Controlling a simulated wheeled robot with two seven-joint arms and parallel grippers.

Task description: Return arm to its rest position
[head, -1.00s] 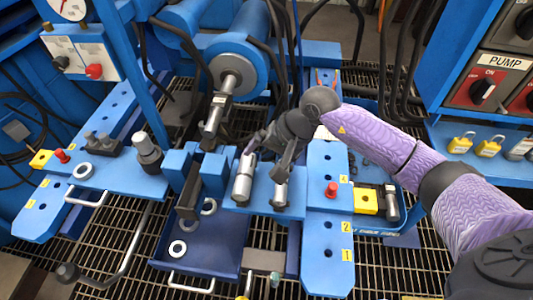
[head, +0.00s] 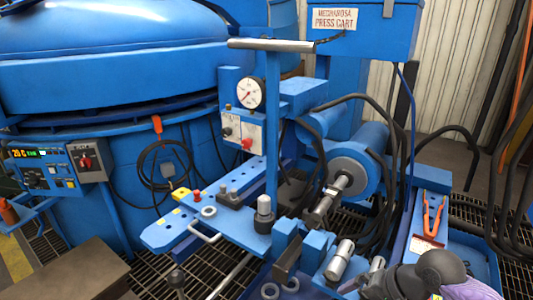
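My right arm, in a purple sleeve with a dark grey wrist, comes in at the lower right corner. My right gripper (head: 362,283) is at the bottom edge, over the front part of the blue press cart (head: 252,238). Its fingers are small and partly cut off, so I cannot tell whether they are open or shut or hold anything. A short metal cylinder (head: 339,261) lies on the cart just left of it. My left gripper is not in view.
The press cart carries an upright post (head: 272,140), a pressure gauge (head: 249,93), a press cylinder (head: 360,160) and black hoses. Orange-handled pliers (head: 433,215) lie to the right. A big blue furnace (head: 110,110) and a control box (head: 60,167) stand left. Metal grating covers the floor.

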